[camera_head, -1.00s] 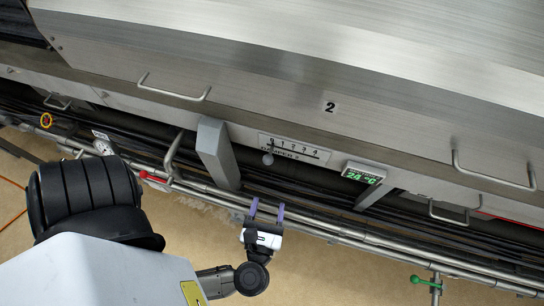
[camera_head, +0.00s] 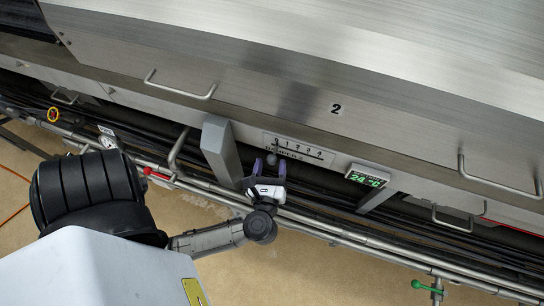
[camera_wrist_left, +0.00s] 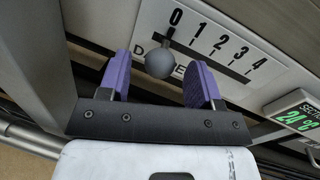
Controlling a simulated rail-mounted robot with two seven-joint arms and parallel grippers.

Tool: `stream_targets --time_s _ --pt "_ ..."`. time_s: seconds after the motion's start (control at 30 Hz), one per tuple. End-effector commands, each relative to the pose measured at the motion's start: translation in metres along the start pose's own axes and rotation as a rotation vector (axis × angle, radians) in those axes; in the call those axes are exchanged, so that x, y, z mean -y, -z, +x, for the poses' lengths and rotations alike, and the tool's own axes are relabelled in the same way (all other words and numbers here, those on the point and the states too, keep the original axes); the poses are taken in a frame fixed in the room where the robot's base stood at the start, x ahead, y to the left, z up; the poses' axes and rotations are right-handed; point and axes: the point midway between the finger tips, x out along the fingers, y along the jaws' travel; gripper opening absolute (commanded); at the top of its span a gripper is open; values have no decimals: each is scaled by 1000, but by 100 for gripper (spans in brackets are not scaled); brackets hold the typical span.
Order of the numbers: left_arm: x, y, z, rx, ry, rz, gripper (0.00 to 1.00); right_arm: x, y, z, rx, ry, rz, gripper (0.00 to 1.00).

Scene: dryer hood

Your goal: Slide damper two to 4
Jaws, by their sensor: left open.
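The damper two scale (camera_head: 299,149) is a white plate marked 0 to 4 on the hood's front. It also shows in the left wrist view (camera_wrist_left: 245,58). The damper knob (camera_wrist_left: 160,63) is a grey ball on a short stem, standing at the 0 mark. It shows small in the head view (camera_head: 271,159). My left gripper (camera_head: 270,169) is open, with purple fingers. In the left wrist view its fingers (camera_wrist_left: 157,82) stand on either side of the knob, with gaps on both sides. I cannot tell how deep the knob sits between them. My right gripper is not in view.
A green temperature display (camera_head: 367,177) is right of the scale. A grey bracket (camera_head: 221,151) stands close left of my left gripper. Pipes (camera_head: 330,230) run below the hood. A handle (camera_head: 180,85) juts from the hood above.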

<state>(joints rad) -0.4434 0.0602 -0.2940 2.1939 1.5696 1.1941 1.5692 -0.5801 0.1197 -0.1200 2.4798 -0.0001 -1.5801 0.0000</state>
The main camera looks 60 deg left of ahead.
Motion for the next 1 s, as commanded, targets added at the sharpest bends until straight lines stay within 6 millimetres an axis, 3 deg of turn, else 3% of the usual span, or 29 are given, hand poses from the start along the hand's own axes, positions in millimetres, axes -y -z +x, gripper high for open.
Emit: stream_targets --time_s 0.3,0.67,1.0 --pt "0 0 24 2 0 1 58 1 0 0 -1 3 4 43" --pt "0 0 26 1 0 1 57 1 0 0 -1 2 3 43" --pt "0 0 26 0 -1 1 25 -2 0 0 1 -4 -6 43"
